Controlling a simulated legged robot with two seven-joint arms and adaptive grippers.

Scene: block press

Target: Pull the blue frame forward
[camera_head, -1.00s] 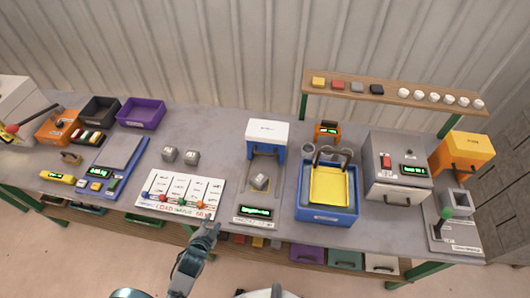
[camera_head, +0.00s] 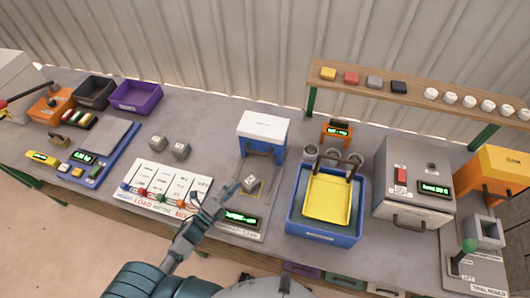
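The blue frame (camera_head: 271,150) carries a white box top and stands over a grey plate with two rails, toward the back of its station. A grey block (camera_head: 250,184) lies on the plate in front of it. My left gripper (camera_head: 229,194) reaches in from below and is just left of the block, in front of the frame. Its fingers are small and overlap the station's edge, so I cannot tell whether they are apart or touch the block. My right gripper is out of view.
A green-lit display (camera_head: 240,217) sits at the station's front. A card of coloured knobs (camera_head: 167,187) and two grey blocks (camera_head: 180,149) lie left. A blue tub (camera_head: 324,228) with a yellow tray (camera_head: 328,198) stands right, beside a grey machine (camera_head: 411,183).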

